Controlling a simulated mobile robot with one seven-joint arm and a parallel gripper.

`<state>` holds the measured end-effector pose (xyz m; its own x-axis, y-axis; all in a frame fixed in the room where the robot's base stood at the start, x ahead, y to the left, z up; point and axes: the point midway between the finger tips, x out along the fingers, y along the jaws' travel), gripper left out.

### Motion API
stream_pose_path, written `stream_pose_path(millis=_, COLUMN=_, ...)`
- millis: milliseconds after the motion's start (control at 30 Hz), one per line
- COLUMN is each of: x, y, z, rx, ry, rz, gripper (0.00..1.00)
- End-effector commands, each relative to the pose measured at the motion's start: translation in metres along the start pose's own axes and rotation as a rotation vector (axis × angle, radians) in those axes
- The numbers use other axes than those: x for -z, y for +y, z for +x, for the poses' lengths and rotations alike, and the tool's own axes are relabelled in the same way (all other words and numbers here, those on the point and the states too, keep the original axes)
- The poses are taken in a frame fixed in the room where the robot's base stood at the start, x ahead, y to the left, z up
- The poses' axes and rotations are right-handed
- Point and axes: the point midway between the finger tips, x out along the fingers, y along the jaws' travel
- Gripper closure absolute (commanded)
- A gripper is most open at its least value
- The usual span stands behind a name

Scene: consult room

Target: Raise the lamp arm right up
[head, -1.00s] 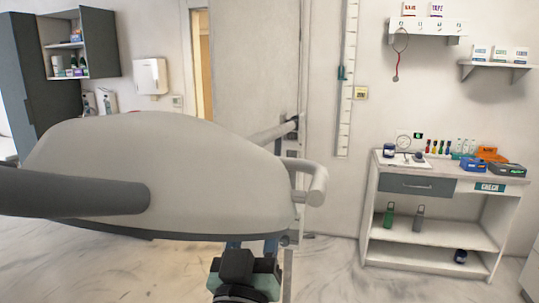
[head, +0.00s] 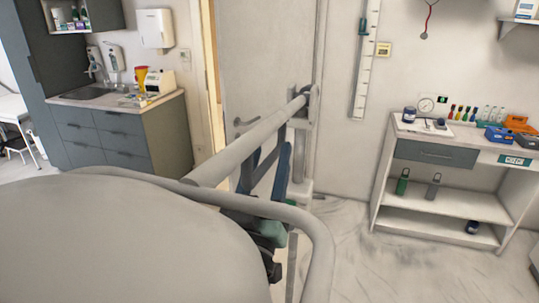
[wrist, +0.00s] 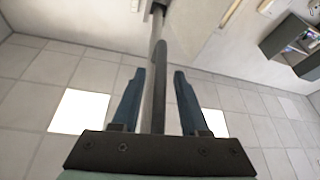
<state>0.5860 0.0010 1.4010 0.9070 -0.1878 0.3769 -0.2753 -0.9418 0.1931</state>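The lamp's large pale rounded head (head: 120,245) fills the lower left of the head view, with a curved handle rail (head: 320,245) around it. The pale tubular lamp arm (head: 240,150) slopes up and right from behind the head to a joint at an upright post (head: 302,140). My gripper (head: 270,152) points upward just below the lamp arm, its blue fingers partly hidden by the rail. In the wrist view a grey bar lies between the open fingers (wrist: 160,72), with gaps on both sides.
A sink cabinet (head: 135,130) stands at the left by a door (head: 262,60). A shelf unit (head: 440,204) with bottles and small boxes stands at the right. The floor (head: 345,250) between the lamp and the shelf unit is clear.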

Motion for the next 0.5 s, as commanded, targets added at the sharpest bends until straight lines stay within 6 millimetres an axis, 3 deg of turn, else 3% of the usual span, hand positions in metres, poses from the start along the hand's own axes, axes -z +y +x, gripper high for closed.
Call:
stream_pose_path(millis=33, x=-0.0001, y=0.0, z=0.0, rx=0.0, ry=0.0, rz=0.0, gripper=0.67)
stream_pose_path(millis=200, x=-0.0001, y=0.0, z=0.0001, rx=0.0, ry=0.0, rz=0.0, gripper=0.98)
stream_pose_path(millis=500, x=-0.0002, y=0.0001, z=0.0003, rx=0.0, ry=-0.001, rz=0.0, gripper=1.0)
